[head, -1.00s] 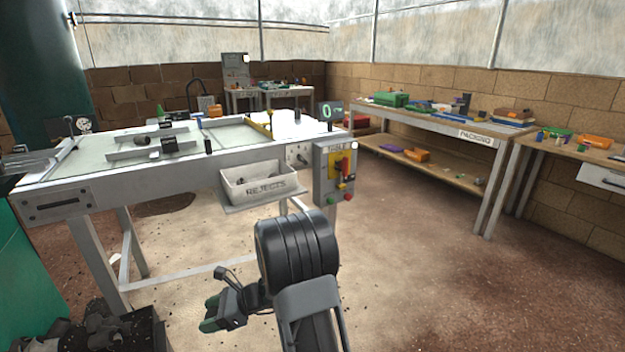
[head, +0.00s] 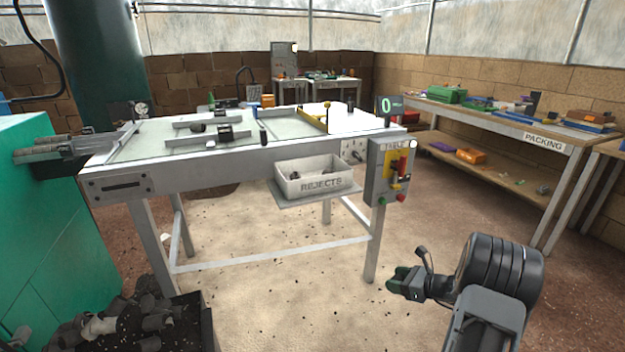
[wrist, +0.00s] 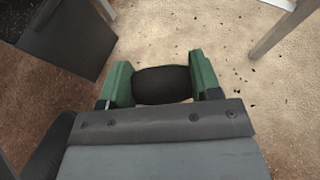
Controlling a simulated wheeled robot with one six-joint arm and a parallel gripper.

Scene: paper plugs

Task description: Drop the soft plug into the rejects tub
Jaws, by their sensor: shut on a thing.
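The soft plug (wrist: 162,84) is dark and rounded, and sits between the green fingers of my gripper (wrist: 162,82) in the wrist view. My gripper is shut on it. In the head view my gripper (head: 402,284) is at the lower right, over the floor, in front of and below the table; the plug cannot be made out there. The rejects tub (head: 322,186) is a pale open box labelled REJECTS on a shelf at the table's front. A few dark pieces lie in it. My gripper is apart from it, to its lower right.
The table (head: 235,160) carries rails and dark plugs. A control box (head: 378,172) with a yellow and red switch hangs right of the tub. A dark bin (head: 208,325) of plugs stands lower left, beside a green machine (head: 50,220). The packing bench (head: 545,140) is at right. Floor between is open.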

